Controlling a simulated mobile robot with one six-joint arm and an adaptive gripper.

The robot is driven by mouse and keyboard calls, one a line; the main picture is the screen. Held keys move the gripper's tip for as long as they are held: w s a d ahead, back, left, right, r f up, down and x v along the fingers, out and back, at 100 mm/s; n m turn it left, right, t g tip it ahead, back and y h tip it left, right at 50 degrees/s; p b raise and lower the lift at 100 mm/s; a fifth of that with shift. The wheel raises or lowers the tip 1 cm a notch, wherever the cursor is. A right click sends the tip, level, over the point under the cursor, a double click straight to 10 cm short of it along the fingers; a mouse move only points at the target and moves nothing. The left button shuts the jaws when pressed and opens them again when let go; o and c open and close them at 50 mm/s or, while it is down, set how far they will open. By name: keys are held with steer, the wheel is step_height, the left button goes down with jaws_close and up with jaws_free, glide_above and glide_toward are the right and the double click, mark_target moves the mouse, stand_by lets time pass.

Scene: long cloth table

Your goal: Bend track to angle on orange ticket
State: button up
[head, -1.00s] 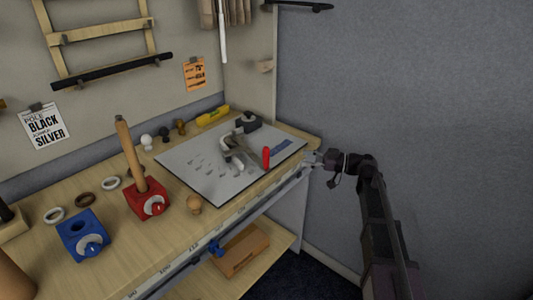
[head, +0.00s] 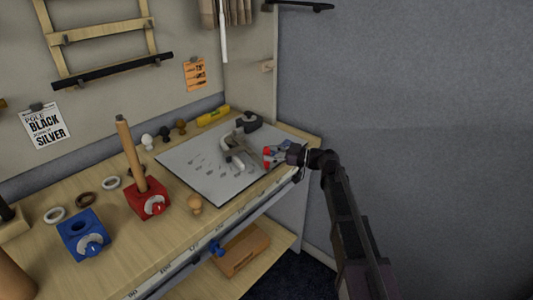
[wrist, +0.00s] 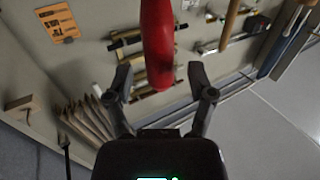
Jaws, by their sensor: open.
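The orange ticket (head: 195,75) hangs on the back wall, and it also shows in the wrist view (wrist: 57,22); its print is too small to read. A grey bending fixture (head: 237,148) with a pale curved piece stands on the light grey board (head: 205,185). I cannot tell which part is the track. A red handle (head: 267,152) stands at the board's right side. My gripper (head: 273,156) is open at the handle. In the wrist view the red handle (wrist: 158,45) lies between the parted fingers (wrist: 160,78), with no clear grip on it.
A yellow level (head: 213,116) and a dark clamp (head: 249,121) lie behind the board. The grey wall is at right.

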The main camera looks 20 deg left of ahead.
steer(key=shift+s+a, duration=0.1)
steer(key=shift+a, duration=0.6)
jaws_close()
steer(key=shift+w+d, duration=0.35)
steer(key=shift+w, duration=0.15)
jaws_free()
steer(key=shift+d, duration=0.15)
